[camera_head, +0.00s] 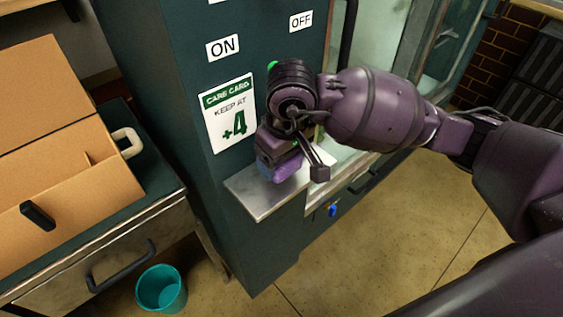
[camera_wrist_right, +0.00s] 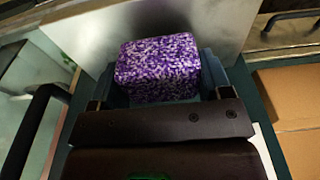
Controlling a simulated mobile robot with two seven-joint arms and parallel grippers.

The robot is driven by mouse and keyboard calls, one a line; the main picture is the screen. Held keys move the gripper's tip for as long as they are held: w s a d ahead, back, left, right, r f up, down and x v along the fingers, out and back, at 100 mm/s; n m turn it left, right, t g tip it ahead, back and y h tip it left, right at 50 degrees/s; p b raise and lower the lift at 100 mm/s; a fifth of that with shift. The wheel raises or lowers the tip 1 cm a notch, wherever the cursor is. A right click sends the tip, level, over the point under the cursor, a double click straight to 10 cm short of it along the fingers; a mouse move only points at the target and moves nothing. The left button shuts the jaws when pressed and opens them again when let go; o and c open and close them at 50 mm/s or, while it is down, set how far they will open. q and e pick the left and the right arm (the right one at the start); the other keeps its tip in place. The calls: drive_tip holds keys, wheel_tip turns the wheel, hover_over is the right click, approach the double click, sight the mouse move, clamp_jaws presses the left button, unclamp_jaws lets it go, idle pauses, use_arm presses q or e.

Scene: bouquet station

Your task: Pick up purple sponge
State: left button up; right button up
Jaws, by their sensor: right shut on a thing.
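The purple sponge (camera_wrist_right: 158,68) is a speckled purple and white block. In the right wrist view it sits between the fingers of my right gripper (camera_wrist_right: 158,88), which is shut on it. In the head view the sponge (camera_head: 288,167) shows as a purple patch under my right gripper (camera_head: 280,160), just over the small metal shelf (camera_head: 262,196). I cannot tell whether the sponge touches the shelf. My right arm comes in from the right and hides part of the sponge. My left gripper is not in view.
The shelf juts from a dark green cabinet (camera_head: 180,90) with ON and OFF labels and a care card (camera_head: 230,114). A cardboard box (camera_head: 60,190) stands on a counter at left. A teal bin (camera_head: 161,289) stands on the floor. A glass-fronted case is behind my right arm.

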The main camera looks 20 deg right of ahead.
wheel_tip(320, 180, up, 5)
drive_tip(key=shift+f, duration=0.1)
use_arm(q)
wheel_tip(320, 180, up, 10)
drive_tip(key=p, duration=1)
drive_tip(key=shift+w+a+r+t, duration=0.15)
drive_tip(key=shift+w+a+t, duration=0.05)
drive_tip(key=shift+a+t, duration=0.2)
use_arm(e)
drive_tip(key=s+d, duration=0.3)
drive_tip(key=s, duration=0.6)
drive_tip(key=s+d, duration=0.3)
drive_tip(key=s, duration=0.6)
drive_tip(key=shift+s+d, duration=0.25)
drive_tip(key=shift+d, duration=0.1)
